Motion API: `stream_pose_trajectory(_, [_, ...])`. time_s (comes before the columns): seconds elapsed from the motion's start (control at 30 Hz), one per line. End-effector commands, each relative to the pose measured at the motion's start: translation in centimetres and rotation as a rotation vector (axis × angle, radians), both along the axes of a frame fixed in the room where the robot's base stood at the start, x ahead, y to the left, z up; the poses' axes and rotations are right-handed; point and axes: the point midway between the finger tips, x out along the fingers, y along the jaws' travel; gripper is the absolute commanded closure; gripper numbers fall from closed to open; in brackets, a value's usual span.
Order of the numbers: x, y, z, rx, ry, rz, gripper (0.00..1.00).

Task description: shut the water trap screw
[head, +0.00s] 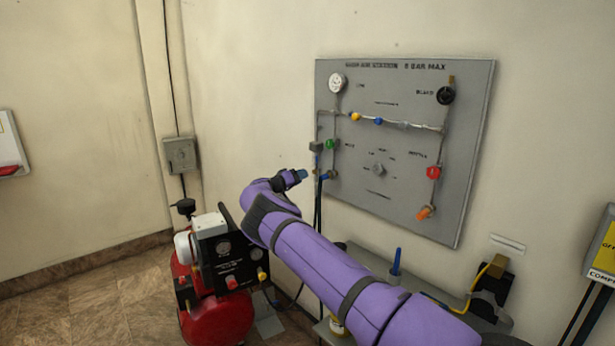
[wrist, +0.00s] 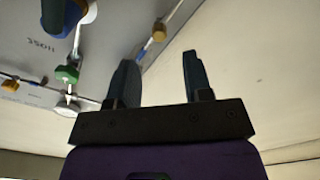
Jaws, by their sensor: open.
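My gripper (head: 302,174) is beside the lower left edge of the grey panel in the head view. In the wrist view my gripper (wrist: 157,62) has its two dark fingers apart, with nothing between them. A small brass piece (wrist: 158,31) on a thin pale stem shows just beyond the fingertips, apart from them; it looks like the water trap screw. In the head view the small fitting at the panel's left edge (head: 316,147) seems to be the water trap. Its lower end is close to my gripper, and I cannot tell the screw's setting.
A red compressor (head: 218,318) stands on the floor at left. Bare wall lies left of the panel.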

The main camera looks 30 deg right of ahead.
Motion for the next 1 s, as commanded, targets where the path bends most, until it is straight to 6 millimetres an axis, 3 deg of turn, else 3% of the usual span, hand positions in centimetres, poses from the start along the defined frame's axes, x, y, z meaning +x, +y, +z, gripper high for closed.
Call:
stream_pose_trajectory(0.1, [-0.5,2.1,-0.1,-0.001,0.002,0.001,0.54])
stream_pose_trajectory(0.33, [-1.1,3.9,-0.1,0.000,0.001,0.000,0.54])
stream_pose_trajectory(0.87, [-1.1,4.1,-0.1,0.000,0.001,-0.001,0.54])
stream_pose_trajectory(1.0, [-1.7,3.2,1.0,0.022,0.001,-0.022,0.54])
